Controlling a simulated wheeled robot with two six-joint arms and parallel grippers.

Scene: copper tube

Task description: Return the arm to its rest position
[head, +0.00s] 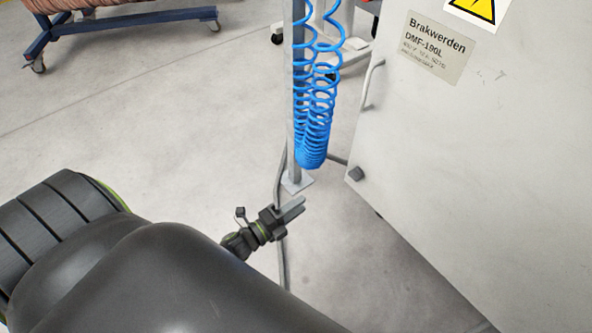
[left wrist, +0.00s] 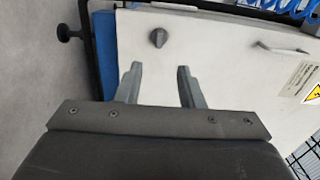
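My left arm (head: 180,275) comes in from the lower left of the head view and covers much of the lower part. My left gripper (head: 292,210) is small beyond it, near the foot of a grey post. In the left wrist view the two grey fingers of this gripper (left wrist: 158,72) stand apart with nothing between them, so it is open and empty. A white panel with a dark knob (left wrist: 158,38) shows behind the fingers. My right arm and gripper are not in view. No copper tube is seen in the gripper.
A large white machine cabinet (head: 455,150) with a label stands on the right. Blue coiled hoses (head: 316,120) hang by the grey post (head: 298,60). A blue wheeled cart (head: 130,20) with copper-coloured material is at the upper left. The grey floor (head: 150,120) between is clear.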

